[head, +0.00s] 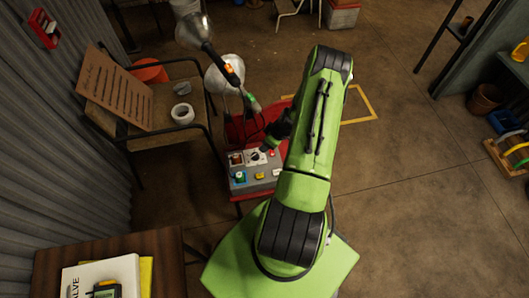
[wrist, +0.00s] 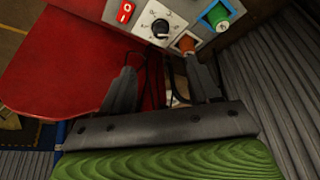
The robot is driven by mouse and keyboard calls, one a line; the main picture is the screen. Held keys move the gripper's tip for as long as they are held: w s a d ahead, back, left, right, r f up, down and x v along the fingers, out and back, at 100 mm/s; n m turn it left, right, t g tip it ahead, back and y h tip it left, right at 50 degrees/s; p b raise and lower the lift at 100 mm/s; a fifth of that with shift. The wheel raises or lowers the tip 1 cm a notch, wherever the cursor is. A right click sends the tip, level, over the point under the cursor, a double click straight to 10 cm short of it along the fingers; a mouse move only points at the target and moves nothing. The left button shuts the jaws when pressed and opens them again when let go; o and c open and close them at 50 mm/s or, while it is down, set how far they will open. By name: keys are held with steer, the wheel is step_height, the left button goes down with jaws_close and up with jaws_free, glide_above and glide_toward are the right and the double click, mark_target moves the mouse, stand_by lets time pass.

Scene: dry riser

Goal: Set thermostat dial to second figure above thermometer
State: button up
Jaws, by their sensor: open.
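A grey control panel (head: 262,184) stands on a red surface below my arm in the head view. Its round dial (head: 256,157) has a dark knob on a white face. In the wrist view the dial (wrist: 160,27) is near the top, with marks too small to read surely. My gripper (wrist: 160,67) is open and empty, its two fingers apart and just short of the dial. In the head view my gripper (head: 273,141) is partly hidden by my arm, close above the panel. A handheld device (head: 106,290) with a small display may be the thermometer; its reading is illegible.
Beside the dial are a red rocker switch (wrist: 124,12), a green knob in a blue frame (wrist: 222,16) and an orange part (wrist: 186,42). A lamp (head: 222,74) stands behind the panel. A chair (head: 150,108) holds a printed board (head: 113,88) and tape.

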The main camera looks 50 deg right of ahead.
mark_target(255, 154)
steer(key=b+x, duration=0.4)
steer(key=x, duration=1.1)
steer(key=shift+a+f, duration=0.15)
steer(key=shift+f, duration=0.15)
steer(key=c, duration=1)
steer(key=shift+r, duration=0.1)
